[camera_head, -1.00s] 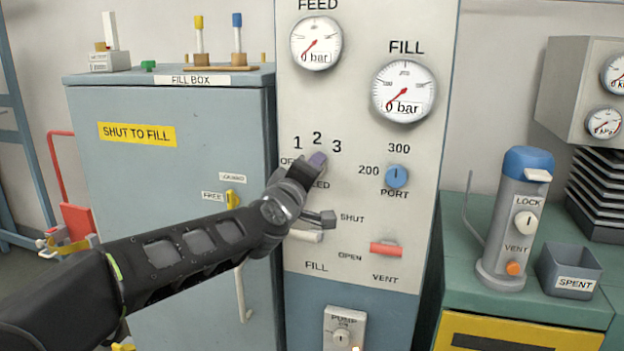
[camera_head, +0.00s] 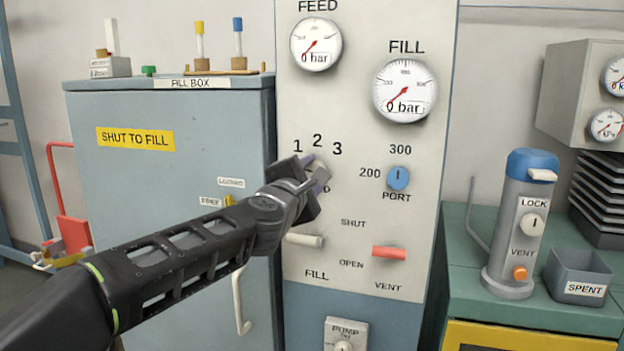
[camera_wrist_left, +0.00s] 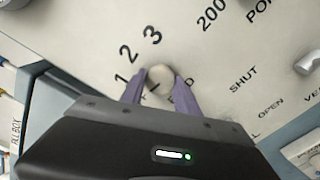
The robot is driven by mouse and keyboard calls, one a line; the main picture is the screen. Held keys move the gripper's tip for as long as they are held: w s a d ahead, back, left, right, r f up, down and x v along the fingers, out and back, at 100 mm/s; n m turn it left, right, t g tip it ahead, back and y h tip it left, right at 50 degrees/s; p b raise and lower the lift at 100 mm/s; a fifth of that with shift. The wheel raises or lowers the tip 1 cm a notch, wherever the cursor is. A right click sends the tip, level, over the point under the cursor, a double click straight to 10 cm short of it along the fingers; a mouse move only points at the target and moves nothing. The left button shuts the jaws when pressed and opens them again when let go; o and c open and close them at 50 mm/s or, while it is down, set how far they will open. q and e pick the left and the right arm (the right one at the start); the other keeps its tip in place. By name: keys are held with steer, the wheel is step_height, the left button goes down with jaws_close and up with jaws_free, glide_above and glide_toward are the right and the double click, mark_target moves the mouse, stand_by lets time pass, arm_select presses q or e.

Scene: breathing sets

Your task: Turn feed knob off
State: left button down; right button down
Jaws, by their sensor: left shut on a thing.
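The feed knob is a pale round knob on the light panel, below the numbers 1, 2 and 3. In the left wrist view the knob (camera_wrist_left: 160,77) sits between the two purple fingers of my left gripper (camera_wrist_left: 160,85), which is shut on it. A dark pointer line shows on its face, but its exact setting is hard to read. In the head view my left gripper (camera_head: 318,180) reaches the panel from the lower left and hides most of the knob and its label. My right gripper is in neither view.
On the same panel (camera_head: 345,275) are the blue port knob (camera_head: 398,178), a white fill lever (camera_head: 305,240) and a red vent lever (camera_head: 389,253). The feed gauge (camera_head: 316,45) and fill gauge (camera_head: 405,90) both read 0 bar. The fill box (camera_head: 180,180) stands left.

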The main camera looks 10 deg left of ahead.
arm_select(q)
steer(key=shift+f+n, duration=0.1)
steer(key=shift+n, duration=0.9)
steer(key=c, duration=0.9)
jaws_free()
steer(key=shift+s+b, duration=0.1)
steer(key=shift+b, duration=0.2)
steer(key=s, duration=0.7)
steer(key=shift+s+a, duration=0.25)
steer(key=shift+s, duration=0.05)
